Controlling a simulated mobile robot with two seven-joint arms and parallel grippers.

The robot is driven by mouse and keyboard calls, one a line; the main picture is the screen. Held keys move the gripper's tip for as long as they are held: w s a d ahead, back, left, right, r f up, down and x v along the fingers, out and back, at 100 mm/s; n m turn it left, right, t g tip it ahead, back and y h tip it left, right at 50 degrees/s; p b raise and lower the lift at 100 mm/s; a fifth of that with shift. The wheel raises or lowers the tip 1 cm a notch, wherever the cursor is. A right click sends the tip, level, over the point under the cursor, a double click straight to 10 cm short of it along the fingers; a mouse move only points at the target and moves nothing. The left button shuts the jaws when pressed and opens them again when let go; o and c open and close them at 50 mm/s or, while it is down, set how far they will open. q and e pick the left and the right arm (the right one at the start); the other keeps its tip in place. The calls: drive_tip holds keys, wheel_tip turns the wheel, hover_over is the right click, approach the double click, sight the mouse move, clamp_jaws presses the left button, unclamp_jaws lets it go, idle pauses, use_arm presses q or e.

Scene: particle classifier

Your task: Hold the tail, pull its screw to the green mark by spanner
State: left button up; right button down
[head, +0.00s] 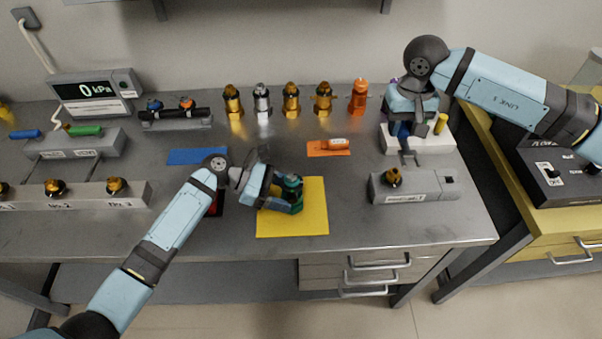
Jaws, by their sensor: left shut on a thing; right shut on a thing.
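My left gripper (291,192) is low over the yellow mat (312,222) and shut on a dark green part (292,181), which I take to be the tail; the gripper hides much of it. Its screw and the green mark cannot be made out. My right gripper (404,122) points down at the white block (447,143) at the back right. It is shut on a blue-handled tool, apparently the spanner (408,157), whose grey forked end hangs in front of the block.
A grey block with a brass fitting (393,177) stands at the front right. Several brass and silver fittings (262,100) line the back. An orange mat (328,152) and blue mat (197,156) lie mid-table.

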drive_tip(key=a+m, duration=1.1)
drive_tip(key=a, duration=0.1)
drive_tip(key=shift+a+f+m, duration=0.25)
drive_tip(key=shift+a+m, duration=0.05)
drive_tip(key=shift+m, duration=0.1)
drive_tip(key=shift+w, duration=0.1)
drive_tip(key=shift+f, duration=0.1)
drive_tip(key=shift+s+a+f, duration=0.15)
drive_tip(key=shift+a+f, duration=0.1)
drive_tip(key=shift+f, duration=0.55)
drive_tip(key=shift+s+a+f, duration=0.1)
drive_tip(key=shift+a+f, duration=0.2)
drive_tip(key=shift+f, duration=0.45)
drive_tip(key=shift+s+a+f, duration=0.15)
drive_tip(key=shift+a+f, duration=0.1)
drive_tip(key=shift+f, duration=0.55)
drive_tip(key=shift+s+a, duration=0.4)
drive_tip(key=shift+a, duration=0.25)
drive_tip(key=shift+s+a, duration=0.35)
drive_tip(key=shift+a, duration=0.25)
